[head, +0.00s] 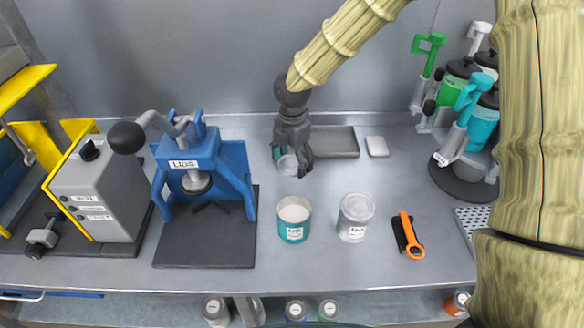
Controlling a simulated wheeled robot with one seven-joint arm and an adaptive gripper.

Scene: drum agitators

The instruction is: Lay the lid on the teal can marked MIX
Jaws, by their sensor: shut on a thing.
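The teal can (292,234) stands upright on the bench in the middle, open at the top, with pale pinkish contents showing. It has a white label, too small to read surely. My gripper (291,161) is behind it and higher in the picture, pointing down. It is shut on a round pale grey lid (288,166), which shows between the fingers and is partly hidden by them. The lid is apart from the can.
A silver can (354,218) stands close right of the teal can. An orange-handled tool (413,240) lies farther right. A blue press marked LIDS (238,166) stands left. A grey tray (338,143) lies behind my gripper. The bench in front of the cans is clear.

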